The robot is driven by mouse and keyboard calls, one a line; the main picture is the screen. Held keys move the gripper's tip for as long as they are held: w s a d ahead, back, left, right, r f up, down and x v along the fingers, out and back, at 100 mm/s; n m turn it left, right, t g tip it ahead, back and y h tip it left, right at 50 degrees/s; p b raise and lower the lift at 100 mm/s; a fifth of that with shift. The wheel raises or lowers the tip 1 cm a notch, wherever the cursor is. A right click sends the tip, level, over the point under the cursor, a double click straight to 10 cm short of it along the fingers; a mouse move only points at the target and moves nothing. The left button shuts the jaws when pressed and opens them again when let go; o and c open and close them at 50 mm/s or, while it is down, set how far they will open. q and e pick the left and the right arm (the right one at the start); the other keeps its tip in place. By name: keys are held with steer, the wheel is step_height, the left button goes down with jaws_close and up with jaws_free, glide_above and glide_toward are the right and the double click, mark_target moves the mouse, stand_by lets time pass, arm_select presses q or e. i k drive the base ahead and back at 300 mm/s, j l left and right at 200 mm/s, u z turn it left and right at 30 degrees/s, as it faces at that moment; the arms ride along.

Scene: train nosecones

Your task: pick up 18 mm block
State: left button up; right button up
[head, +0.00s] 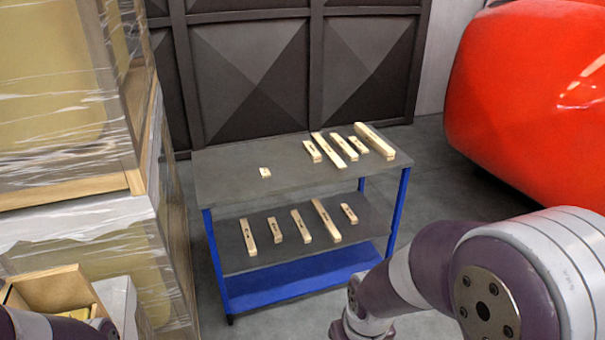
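Several pale wooden blocks lie on a blue-framed trolley. On its grey top shelf (225,178), a small block (265,173) lies alone left of the middle. A group at the right of the top has a short block (312,151), a long thin block (334,148), another block (343,147), a small block (359,145) and a thick long block (375,141). More blocks, such as a long one (326,220) and a short one (349,213), lie on the lower shelf. Their dark markings are too small to read, so I cannot tell which is 18 mm. Neither gripper shows.
Wrapped crates (70,110) stand close on the left, with an open wooden box (55,290) at lower left. A dark panelled wall (270,70) is behind the trolley. A large red nosecone (530,90) stands at right. Grey floor (430,180) is clear between trolley and nosecone.

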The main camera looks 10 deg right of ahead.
mark_target(265, 173)
steer(key=i+z, duration=0.45)
steer(key=i+j+z, duration=0.2)
steer(key=z, duration=0.25)
steer(key=i+j+z, duration=0.3)
steer(key=z, duration=0.15)
steer(key=i+j+z, duration=0.15)
steer(key=i+j, duration=1.3)
steer(key=k+j, duration=0.05)
steer(key=j, duration=0.1)
